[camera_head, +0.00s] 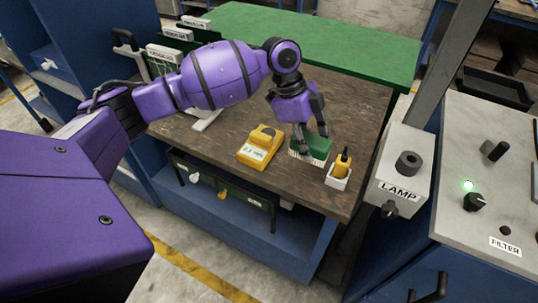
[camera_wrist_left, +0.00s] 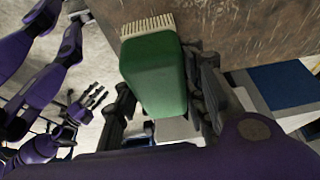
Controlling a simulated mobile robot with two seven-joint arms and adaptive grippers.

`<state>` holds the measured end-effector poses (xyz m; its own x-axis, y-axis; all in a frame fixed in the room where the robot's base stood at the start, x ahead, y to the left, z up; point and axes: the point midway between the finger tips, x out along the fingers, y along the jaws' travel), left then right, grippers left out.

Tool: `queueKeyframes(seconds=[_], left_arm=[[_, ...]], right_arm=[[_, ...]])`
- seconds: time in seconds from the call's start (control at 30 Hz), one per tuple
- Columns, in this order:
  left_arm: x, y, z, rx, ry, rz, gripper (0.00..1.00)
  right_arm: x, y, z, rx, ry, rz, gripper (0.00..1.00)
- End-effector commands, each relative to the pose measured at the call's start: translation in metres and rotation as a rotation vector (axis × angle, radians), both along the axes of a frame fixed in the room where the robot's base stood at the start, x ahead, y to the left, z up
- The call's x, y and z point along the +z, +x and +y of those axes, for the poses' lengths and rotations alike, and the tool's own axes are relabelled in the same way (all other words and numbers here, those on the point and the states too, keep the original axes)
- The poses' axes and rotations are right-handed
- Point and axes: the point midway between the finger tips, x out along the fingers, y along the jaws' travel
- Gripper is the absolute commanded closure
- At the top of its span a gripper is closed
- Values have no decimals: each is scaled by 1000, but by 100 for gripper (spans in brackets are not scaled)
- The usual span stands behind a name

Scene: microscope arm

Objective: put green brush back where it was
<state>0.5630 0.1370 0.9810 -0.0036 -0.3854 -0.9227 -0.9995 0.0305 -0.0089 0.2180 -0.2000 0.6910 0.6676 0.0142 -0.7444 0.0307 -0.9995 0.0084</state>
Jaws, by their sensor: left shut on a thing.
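The green brush (camera_head: 318,147), with pale bristles, is between the fingers of my left gripper (camera_head: 308,146), at the right part of the brown table top. My left gripper is shut on it. The left wrist view shows the green block of the brush (camera_wrist_left: 155,75) between the dark fingers, with its bristles at the far end beside the table surface. Whether the bristles touch the table I cannot tell. My right gripper (camera_wrist_left: 88,102) shows small in the left wrist view, with its fingers apart and nothing seen between them.
A yellow block with a label (camera_head: 260,147) lies left of the brush. A small white holder (camera_head: 338,178) with a yellow tool (camera_head: 343,162) stands at its right front. The lamp box (camera_head: 401,164) is to the right. A green mat (camera_head: 330,43) is at the back.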

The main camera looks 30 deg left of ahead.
Motion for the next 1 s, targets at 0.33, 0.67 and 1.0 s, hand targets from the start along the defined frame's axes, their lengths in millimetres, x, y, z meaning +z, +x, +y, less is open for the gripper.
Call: queueKeyframes(seconds=[0.33,0.67,1.0], left_arm=[[-36,15,24,-2,-1,-1,82],[-73,19,30,-1,0,-3,82],[-77,19,30,-1,0,-2,60]], right_arm=[[-2,-1,1,-4,2,3,60],[2,2,-1,-7,1,-6,60],[0,1,-1,-6,-1,-3,60]])
